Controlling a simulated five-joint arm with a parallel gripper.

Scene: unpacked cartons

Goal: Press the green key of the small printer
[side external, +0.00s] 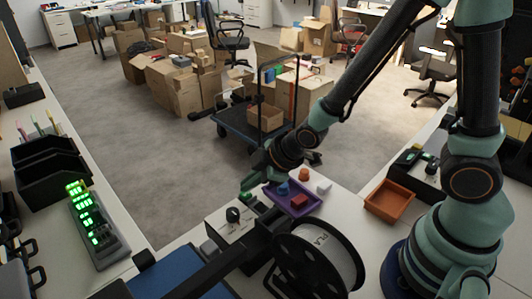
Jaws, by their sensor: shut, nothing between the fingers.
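A low box with a pale top (222,226), which looks like the small printer, sits at the front edge of the work table. A round dark green key (233,214) stands on its top. My gripper (247,196) is shut and empty, pointing down just behind and to the right of the key. It appears to be apart from the key, though the small scale makes the height gap hard to judge. Part of the box's right side is hidden by dark parts.
A purple tray (313,207) with small coloured pieces lies to the right of my gripper. A black spool (318,260) stands in front. An orange bin (390,201) is further right. A panel with lit green marks (97,229) is at left.

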